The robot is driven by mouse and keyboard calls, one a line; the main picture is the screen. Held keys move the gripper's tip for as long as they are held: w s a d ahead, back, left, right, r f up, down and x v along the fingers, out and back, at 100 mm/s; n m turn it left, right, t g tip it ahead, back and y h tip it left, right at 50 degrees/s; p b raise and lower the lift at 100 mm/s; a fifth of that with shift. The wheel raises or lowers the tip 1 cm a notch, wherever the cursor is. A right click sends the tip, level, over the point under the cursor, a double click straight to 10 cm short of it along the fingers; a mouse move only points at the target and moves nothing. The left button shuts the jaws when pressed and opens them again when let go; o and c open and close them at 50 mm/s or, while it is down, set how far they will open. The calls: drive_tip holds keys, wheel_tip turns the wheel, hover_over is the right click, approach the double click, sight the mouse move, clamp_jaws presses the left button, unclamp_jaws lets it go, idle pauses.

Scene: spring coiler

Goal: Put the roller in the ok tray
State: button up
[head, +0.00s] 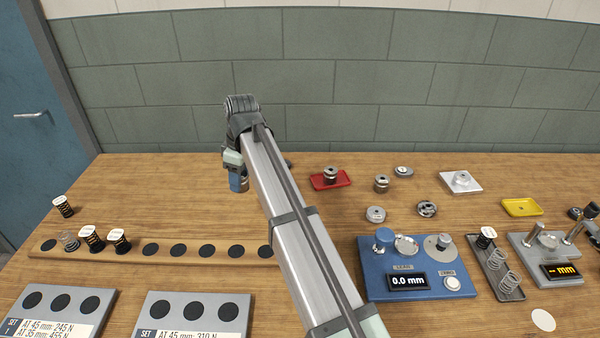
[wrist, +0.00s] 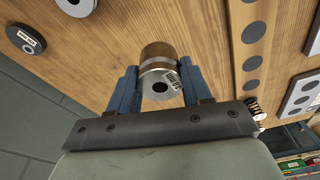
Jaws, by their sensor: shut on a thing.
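A metal cylinder with a centre hole and small dark markings on its end face, seemingly the roller (wrist: 160,75), sits between the two blue fingers of my gripper (wrist: 158,92) in the wrist view. In the head view my gripper (head: 238,180) hangs above the left-middle of the table, partly hidden by my arm. I cannot read an ok label on any tray. A red tray (head: 318,184) holds a metal part, a yellow tray (head: 522,207) looks empty, and a dark grey tray (head: 508,294) holds springs.
Loose metal rollers and discs (head: 376,214) lie right of my arm. A blue gauge (head: 415,287) reading 0.0 mm stands in front. A wooden rack (head: 180,254) with black spots and several springs runs along the left. A pale plate (head: 478,188) stands behind.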

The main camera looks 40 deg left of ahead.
drive_tip(key=shift+w+r, duration=0.1)
drive_tip(key=shift+r, duration=0.1)
drive_tip(key=w+d+m, duration=0.1)
drive_tip(key=w+d, duration=0.4)
drive_tip(key=w, duration=0.4)
drive_tip(key=w+d+m, duration=0.2)
drive_tip(key=w+d, duration=0.3)
drive_tip(key=w, duration=0.4)
drive_tip(key=m+t+h, duration=0.1)
drive_tip(key=m+t, duration=0.1)
drive_tip(key=m, duration=1.4)
hover_over(521, 206)
drive_tip(key=shift+s+d+f, duration=0.1)
drive_tip(key=shift+s+f, duration=0.1)
drive_tip(key=shift+f, duration=2.15)
drive_tip(key=shift+s+d+f, duration=0.1)
drive_tip(key=shift+s+f, duration=0.1)
drive_tip(key=shift+f, duration=2.1)
drive_tip(key=shift+f, duration=0.1)
